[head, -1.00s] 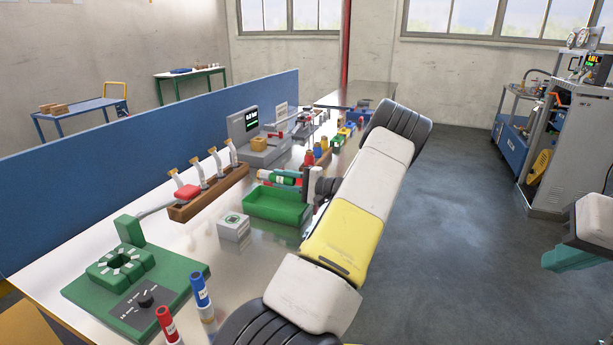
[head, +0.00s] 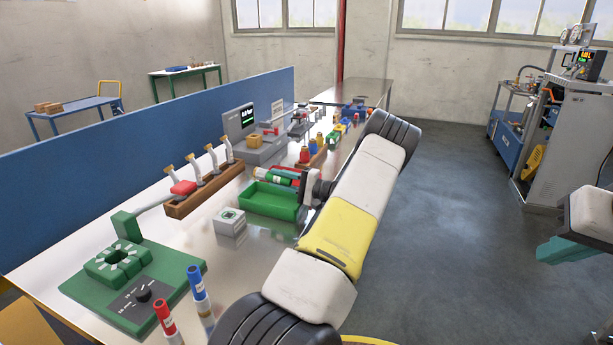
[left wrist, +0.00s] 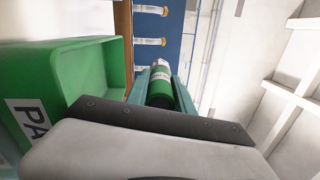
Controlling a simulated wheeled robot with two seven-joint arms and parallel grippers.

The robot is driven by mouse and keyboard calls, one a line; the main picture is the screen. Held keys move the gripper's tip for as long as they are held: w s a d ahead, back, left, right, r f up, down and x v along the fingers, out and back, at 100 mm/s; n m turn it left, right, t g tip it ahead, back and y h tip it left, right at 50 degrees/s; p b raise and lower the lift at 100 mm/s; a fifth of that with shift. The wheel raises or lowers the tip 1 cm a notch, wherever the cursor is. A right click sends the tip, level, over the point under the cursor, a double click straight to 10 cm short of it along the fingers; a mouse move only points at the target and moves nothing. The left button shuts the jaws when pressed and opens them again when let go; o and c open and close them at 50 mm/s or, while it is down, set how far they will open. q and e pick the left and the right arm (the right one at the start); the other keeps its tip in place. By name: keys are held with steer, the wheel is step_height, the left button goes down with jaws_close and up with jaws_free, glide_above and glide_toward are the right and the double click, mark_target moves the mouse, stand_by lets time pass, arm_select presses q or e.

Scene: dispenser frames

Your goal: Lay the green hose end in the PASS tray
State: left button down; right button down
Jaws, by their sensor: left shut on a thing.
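The green hose end (head: 270,178), a green cylinder with a pale label band, is held by my left gripper (head: 286,180), whose arm crosses the middle of the head view. The hose end lies roughly level, just above the far side of the green tray (head: 266,208). In the left wrist view the hose end (left wrist: 160,88) sits between the teal fingers (left wrist: 162,90), to the right of the tray (left wrist: 60,72). The tray's label shows only "PA". My right gripper (head: 566,250) shows only partly at the right edge; its finger gap is hidden.
A wooden rack (head: 207,193) with several hose fittings stands left of the tray. A white box (head: 230,224) and a green fixture (head: 130,278) are nearer. Red (head: 165,318) and blue (head: 197,285) cylinders stand in front. A grey display unit (head: 242,125) is behind.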

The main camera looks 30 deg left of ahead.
mark_target(291, 182)
arm_select(q)
steer(key=c, duration=1)
jaws_free()
steer(key=shift+m+t+h, duration=0.4)
steer(key=shift+m+h, duration=0.1)
steer(key=shift+h, duration=0.1)
steer(key=f, duration=0.5)
steer(key=shift+s+a+f, duration=0.1)
steer(key=shift+s+f, duration=0.1)
steer(key=shift+n+y, duration=0.4)
steer(key=shift+y, duration=0.1)
steer(key=d+r, duration=0.1)
steer(key=d, duration=0.1)
steer(key=w+d+r, duration=0.1)
steer(key=d, duration=0.1)
steer(key=d+r, duration=0.1)
steer(key=d, duration=0.2)
steer(key=shift+w+r, duration=0.2)
steer(key=shift+r, duration=0.1)
steer(key=shift+w+d+r, duration=0.1)
steer(key=shift+d+r, duration=0.3)
steer(key=shift+d, duration=0.05)
steer(key=shift+g, duration=0.4)
